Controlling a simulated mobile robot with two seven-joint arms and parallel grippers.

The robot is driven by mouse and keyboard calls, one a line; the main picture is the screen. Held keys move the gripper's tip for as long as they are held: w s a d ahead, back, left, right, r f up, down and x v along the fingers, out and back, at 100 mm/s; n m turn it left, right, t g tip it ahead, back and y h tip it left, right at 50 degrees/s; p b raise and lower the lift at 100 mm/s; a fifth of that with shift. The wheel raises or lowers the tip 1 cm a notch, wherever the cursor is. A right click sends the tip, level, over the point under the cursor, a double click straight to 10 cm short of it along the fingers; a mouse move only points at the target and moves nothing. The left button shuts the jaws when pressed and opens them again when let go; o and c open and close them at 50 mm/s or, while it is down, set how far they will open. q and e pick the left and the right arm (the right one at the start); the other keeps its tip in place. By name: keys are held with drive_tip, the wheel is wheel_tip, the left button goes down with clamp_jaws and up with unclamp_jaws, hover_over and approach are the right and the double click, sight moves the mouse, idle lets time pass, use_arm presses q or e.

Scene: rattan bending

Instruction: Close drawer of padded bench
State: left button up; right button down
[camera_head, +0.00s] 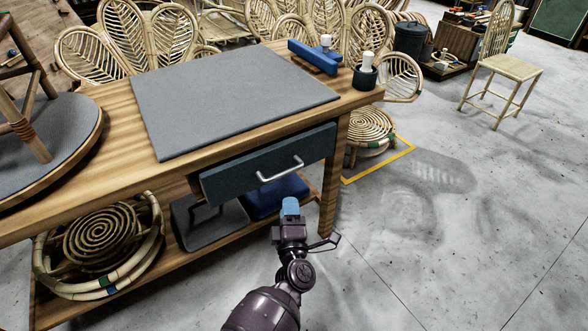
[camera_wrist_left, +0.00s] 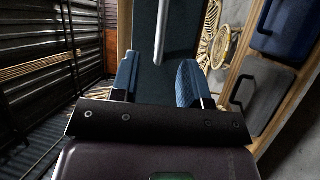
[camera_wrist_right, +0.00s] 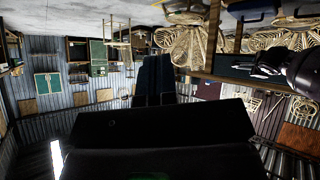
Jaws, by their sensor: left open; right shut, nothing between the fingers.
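The padded bench (camera_head: 110,110) has a wooden frame and a grey pad (camera_head: 230,85) on top. Its dark blue-grey drawer (camera_head: 235,178) stands partly out from under the top, with a metal bar handle (camera_head: 280,170) on the front. My left gripper (camera_head: 291,205) is in front of and below the handle, apart from it in the head view. In the left wrist view its blue fingers (camera_wrist_left: 157,80) are spread and empty, with the handle (camera_wrist_left: 161,35) ahead between them. My right gripper (camera_wrist_right: 154,75) shows only in its own wrist view, fingers together, away from the drawer.
A blue clamp-like tool (camera_head: 315,57) and a dark cup (camera_head: 365,77) stand on the bench's far right end. The lower shelf holds a rattan coil (camera_head: 100,235) and a blue bin (camera_head: 272,197). Open floor (camera_head: 430,250) lies to the right.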

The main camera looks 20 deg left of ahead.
sight(285, 171)
use_arm(q)
drive_tip(key=shift+n+g+y, duration=0.4)
drive_tip(key=shift+n+y, duration=0.2)
drive_tip(key=shift+n, duration=0.2)
drive_tip(key=x, duration=0.4)
drive_tip(key=b+x, duration=0.1)
drive_tip(key=x, duration=0.6)
drive_tip(key=shift+w+d+f+b, duration=0.15)
drive_tip(key=shift+w+b, duration=0.15)
drive_tip(key=shift+w, duration=0.15)
clamp_jaws()
